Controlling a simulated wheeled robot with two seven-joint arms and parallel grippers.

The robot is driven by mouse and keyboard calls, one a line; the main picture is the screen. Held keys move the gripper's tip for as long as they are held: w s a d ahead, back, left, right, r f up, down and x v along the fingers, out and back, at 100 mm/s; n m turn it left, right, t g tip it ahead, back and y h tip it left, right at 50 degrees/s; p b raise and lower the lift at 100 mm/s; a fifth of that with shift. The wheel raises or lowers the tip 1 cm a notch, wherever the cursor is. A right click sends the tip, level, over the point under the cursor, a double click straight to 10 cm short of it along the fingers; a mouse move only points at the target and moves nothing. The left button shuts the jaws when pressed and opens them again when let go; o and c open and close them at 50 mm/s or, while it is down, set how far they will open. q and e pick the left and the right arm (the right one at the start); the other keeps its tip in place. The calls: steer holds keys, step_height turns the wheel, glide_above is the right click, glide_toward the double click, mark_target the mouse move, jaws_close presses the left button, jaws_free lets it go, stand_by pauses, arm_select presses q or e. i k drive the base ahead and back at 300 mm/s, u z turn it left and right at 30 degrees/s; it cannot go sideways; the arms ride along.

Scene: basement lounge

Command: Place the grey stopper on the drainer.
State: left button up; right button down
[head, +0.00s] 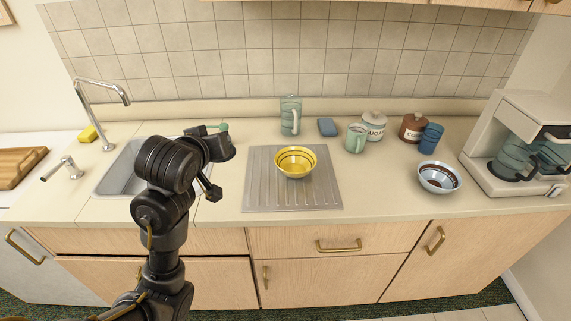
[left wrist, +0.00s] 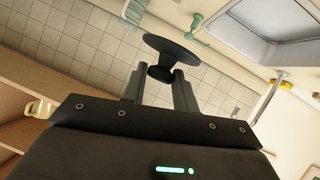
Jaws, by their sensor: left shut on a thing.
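The drainer (head: 260,190) is a ridged metal board on the counter right of the sink, with a yellow bowl (head: 295,162) standing on it toward the back. In the left wrist view my left gripper (left wrist: 160,88) is shut on the dark grey stopper (left wrist: 170,50), a round flared piece at the fingertips. In the head view my left gripper (head: 206,183) is over the counter between the sink and the drainer's left edge. The stopper there is small, dark and hard to tell from the fingers. My right gripper is not in view.
The sink (head: 119,168) and tap (head: 100,85) are at the left. A teal pitcher (head: 290,115), green mug (head: 356,138) and canisters stand behind. The drainer's front and right parts are bare.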

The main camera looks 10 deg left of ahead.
mark_target(274, 194)
steer(key=z, duration=1.8)
steer(key=k, duration=1)
steer(key=u, duration=0.25)
